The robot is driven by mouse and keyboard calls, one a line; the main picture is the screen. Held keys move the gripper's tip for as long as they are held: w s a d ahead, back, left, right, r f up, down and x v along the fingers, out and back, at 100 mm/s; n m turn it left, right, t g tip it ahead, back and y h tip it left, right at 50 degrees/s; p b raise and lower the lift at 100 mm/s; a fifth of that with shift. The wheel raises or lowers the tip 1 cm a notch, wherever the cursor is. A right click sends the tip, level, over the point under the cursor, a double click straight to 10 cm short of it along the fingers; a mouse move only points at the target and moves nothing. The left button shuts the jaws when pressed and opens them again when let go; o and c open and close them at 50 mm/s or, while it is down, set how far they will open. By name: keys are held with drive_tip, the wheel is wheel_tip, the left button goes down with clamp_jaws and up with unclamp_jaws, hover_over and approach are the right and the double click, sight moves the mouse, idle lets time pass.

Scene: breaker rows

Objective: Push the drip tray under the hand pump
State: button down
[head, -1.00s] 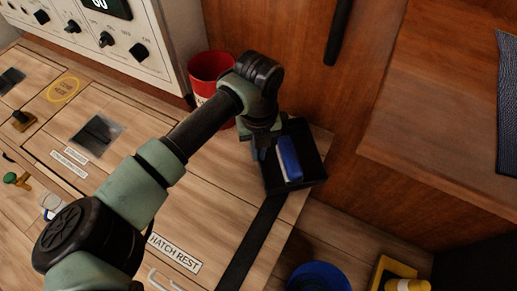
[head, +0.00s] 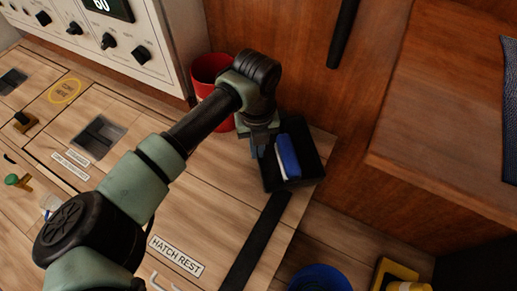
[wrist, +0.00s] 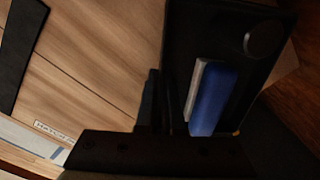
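A black, shallow tray (head: 307,143), which looks like the drip tray, sits at the far right corner of the wooden counter. A blue and white block (head: 288,156) lies in it; in the wrist view the block (wrist: 213,101) is at the near end of the tray (wrist: 205,30). My gripper (head: 260,147) points down at the tray's left side, at or very close to its edge. One dark finger (wrist: 148,103) shows beside the tray in the wrist view. The finger gap is not clear, and contact cannot be told. I cannot make out a hand pump for certain.
A red bin (head: 211,72) stands behind my wrist. A black strip (head: 258,240) runs along the counter toward the tray. A blue bucket (head: 319,279) and a yellow object (head: 395,277) are below the counter's right edge. A wooden wall (head: 300,60) rises behind the tray.

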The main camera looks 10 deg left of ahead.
drive_tip(key=shift+w+a, duration=0.5)
drive_tip(key=shift+w, duration=0.3)
drive_tip(key=c, duration=1)
unclamp_jaws()
drive_tip(key=shift+o, duration=0.2)
drive_tip(key=shift+r, duration=0.1)
wheel_tip(320, 180, up, 13)
drive_tip(key=p, duration=0.6)
drive_tip(key=shift+s, duration=0.1)
